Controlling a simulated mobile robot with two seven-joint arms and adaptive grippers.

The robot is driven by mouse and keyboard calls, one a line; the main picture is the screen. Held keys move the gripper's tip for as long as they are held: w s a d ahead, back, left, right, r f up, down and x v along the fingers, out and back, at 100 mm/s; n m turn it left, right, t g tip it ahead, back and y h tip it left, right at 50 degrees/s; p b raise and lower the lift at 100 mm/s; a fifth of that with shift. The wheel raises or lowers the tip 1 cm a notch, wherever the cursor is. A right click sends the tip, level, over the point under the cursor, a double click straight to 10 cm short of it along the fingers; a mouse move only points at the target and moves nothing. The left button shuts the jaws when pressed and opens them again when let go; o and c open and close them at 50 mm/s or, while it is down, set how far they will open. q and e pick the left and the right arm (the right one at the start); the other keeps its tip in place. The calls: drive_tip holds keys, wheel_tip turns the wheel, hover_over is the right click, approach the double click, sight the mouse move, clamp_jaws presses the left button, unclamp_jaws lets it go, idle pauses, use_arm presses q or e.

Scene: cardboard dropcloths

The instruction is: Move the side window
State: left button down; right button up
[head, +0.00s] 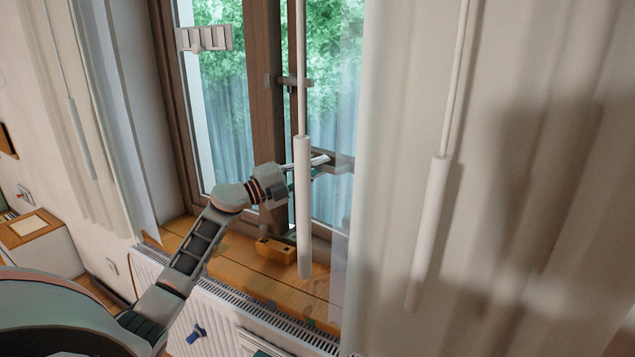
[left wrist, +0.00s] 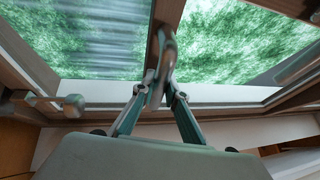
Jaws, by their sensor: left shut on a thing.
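The window has a brown wooden frame (head: 265,120) with glass panes and green trees behind it. Its right part shows partly through a sheer curtain. In the left wrist view, the fingers (left wrist: 158,92) are closed together on a greyish-brown handle (left wrist: 166,52) in front of the upright between two panes. The exact grip is blurred there. I cannot tell how far the sash is open. My right gripper is not in view.
White rods (head: 303,200) hang in front of the window, and a pale curtain (head: 520,150) fills the right side. A white radiator (head: 222,312) stands below. A box-like cabinet (head: 45,252) is at left.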

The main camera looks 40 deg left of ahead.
use_arm(q)
drive_tip(key=shift+w+a+m+g+h+b, duration=0.1)
drive_tip(key=shift+w+m+g+h+b, duration=0.25)
drive_tip(key=shift+w+h+b, duration=0.45)
drive_tip(key=c, duration=2)
unclamp_jaws()
drive_tip(key=shift+a, duration=0.15)
drive_tip(key=shift+v, duration=6)
drive_tip(key=shift+d, duration=0.2)
drive_tip(key=shift+c, duration=0.4)
